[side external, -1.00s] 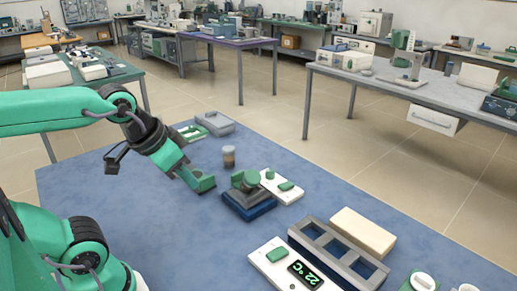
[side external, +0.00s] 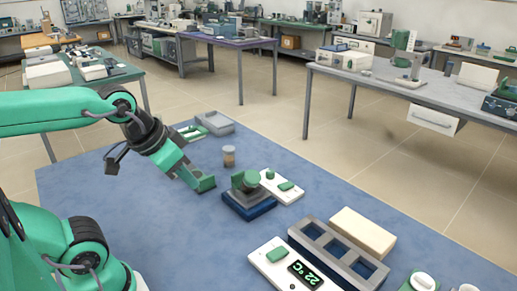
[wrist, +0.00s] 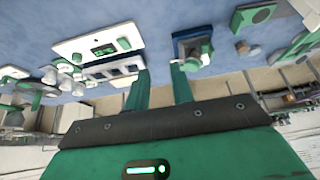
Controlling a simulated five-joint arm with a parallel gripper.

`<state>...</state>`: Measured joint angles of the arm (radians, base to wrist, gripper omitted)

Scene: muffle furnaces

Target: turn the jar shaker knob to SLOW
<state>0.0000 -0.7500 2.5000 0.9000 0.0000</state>
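A dark blue device (side external: 248,207) with a grey top and a green clamp-like part stands mid-table; it looks like the jar shaker. A flat white panel (side external: 288,196) with a green knob (side external: 286,186) and a round green part (side external: 269,174) lies just behind it; any SLOW mark is too small to read. My gripper (side external: 207,185) is above the table, left of the device and apart from it. In the wrist view its two fingers (wrist: 160,86) are spread with nothing between them. The blue device also shows there (wrist: 184,36), beyond the fingers.
A jar with brown contents (side external: 229,158) stands behind the device. A white unit with a 22 °C display (side external: 277,248), a grey rack (side external: 300,232) and a cream block (side external: 362,233) stand at the right front. Grey and green trays (side external: 215,123) lie at the back.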

